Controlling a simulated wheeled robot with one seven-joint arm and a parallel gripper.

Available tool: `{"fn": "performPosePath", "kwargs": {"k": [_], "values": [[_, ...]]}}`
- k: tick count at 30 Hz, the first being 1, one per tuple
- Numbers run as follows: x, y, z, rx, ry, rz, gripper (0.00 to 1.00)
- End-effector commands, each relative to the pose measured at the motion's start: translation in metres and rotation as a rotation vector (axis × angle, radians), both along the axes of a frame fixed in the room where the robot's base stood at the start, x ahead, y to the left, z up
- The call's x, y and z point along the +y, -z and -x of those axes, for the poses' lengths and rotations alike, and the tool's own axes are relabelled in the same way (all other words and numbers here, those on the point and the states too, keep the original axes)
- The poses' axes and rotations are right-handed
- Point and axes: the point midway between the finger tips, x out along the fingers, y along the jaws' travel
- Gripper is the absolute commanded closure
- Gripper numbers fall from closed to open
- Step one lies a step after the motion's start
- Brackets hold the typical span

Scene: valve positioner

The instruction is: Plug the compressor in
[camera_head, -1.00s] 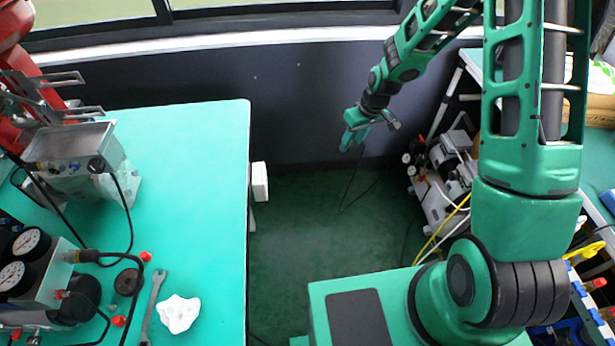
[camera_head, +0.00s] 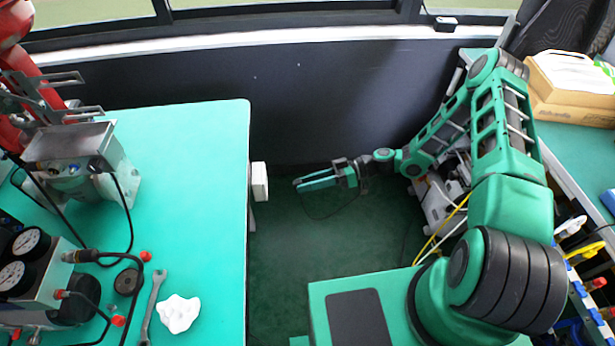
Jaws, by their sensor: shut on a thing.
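My gripper (camera_head: 299,184) is held low over the floor, its fingers pointing left. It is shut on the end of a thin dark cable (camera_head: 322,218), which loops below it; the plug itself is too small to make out. To its left, a white socket box (camera_head: 259,181) is fixed at the right edge of the green table, with a clear gap between it and my fingertips. The compressor (camera_head: 434,205) stands on the floor at the right, partly hidden behind my arm.
The green table (camera_head: 190,170) at the left carries a valve body (camera_head: 75,160), gauges (camera_head: 20,258), a wrench (camera_head: 153,305) and a white cloth (camera_head: 178,313). A dark wall runs behind. A bench (camera_head: 575,160) with a cardboard box (camera_head: 570,95) stands at the right. Dark floor lies between.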

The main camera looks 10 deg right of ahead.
Motion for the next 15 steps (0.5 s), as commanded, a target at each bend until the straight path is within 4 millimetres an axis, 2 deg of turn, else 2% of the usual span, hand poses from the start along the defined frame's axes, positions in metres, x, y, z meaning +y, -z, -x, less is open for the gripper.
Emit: {"fn": "performPosePath", "kwargs": {"k": [6,15], "values": [[0.01,-0.021,-0.002,0.009,0.08,-0.154,0.92],[0.016,-0.027,-0.004,0.005,0.107,-0.18,0.92]]}}
